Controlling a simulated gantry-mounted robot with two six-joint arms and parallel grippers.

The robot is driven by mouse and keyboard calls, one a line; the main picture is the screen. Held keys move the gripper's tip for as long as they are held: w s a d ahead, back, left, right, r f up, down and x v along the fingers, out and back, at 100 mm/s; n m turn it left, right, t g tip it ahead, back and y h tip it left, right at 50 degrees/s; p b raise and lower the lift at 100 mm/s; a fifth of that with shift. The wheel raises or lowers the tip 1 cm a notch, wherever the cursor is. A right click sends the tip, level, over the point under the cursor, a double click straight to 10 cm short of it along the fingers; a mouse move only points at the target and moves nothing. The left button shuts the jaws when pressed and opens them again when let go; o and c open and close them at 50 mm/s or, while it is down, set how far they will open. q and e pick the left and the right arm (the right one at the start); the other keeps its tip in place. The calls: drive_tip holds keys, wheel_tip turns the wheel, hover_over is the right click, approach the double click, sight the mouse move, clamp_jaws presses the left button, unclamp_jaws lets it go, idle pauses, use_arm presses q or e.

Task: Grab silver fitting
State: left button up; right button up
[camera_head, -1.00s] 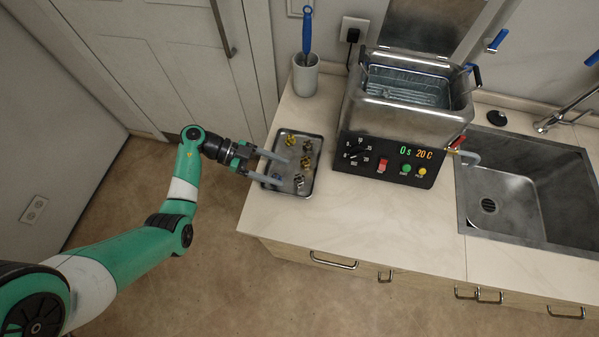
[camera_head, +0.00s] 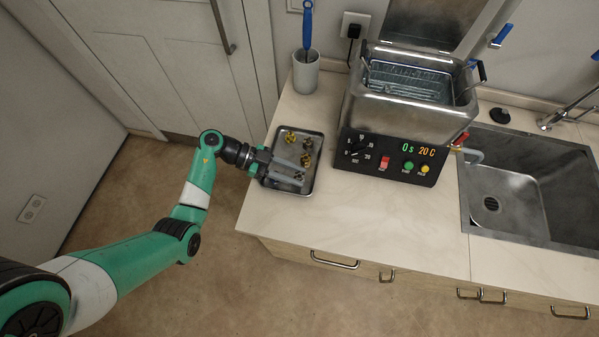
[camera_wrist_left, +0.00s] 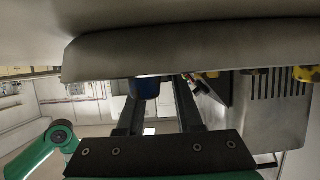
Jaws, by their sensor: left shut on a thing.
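A grey metal tray (camera_head: 316,170) on the left end of the counter holds several small fittings. My left gripper (camera_head: 301,174) reaches over the tray from the left, its fingers low and a short gap apart. They are shut on the silver fitting (camera_head: 298,176), which is small and partly hidden between the fingertips. Brass fittings lie just beyond, such as one (camera_head: 306,160) near the upper finger and one (camera_head: 290,137) at the back. The left wrist view shows the two dark fingers (camera_wrist_left: 158,82), with a blue part (camera_wrist_left: 145,87) between them. My right gripper is out of view.
A metal bath with a control panel (camera_head: 387,159) stands right of the tray. A white cup (camera_head: 306,76) with a blue-handled brush is behind the tray. A sink (camera_head: 505,190) lies at the far right. The counter in front of the panel is clear.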

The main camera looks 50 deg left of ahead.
use_arm(q)
clamp_jaws()
drive_tip(key=shift+r+p, duration=0.4)
drive_tip(key=shift+r, duration=0.15)
wheel_tip(320, 180, up, 3)
drive_tip(key=shift+r+p, duration=0.1)
drive_tip(key=shift+p, duration=0.95)
drive_tip(key=s+d+r+p, duration=0.7)
drive_tip(key=s+r, duration=0.1)
drive_tip(key=s, duration=0.3)
drive_tip(key=shift+s+d+r, duration=0.3)
drive_tip(key=shift+s+r, duration=0.05)
drive_tip(key=shift+s, duration=0.05)
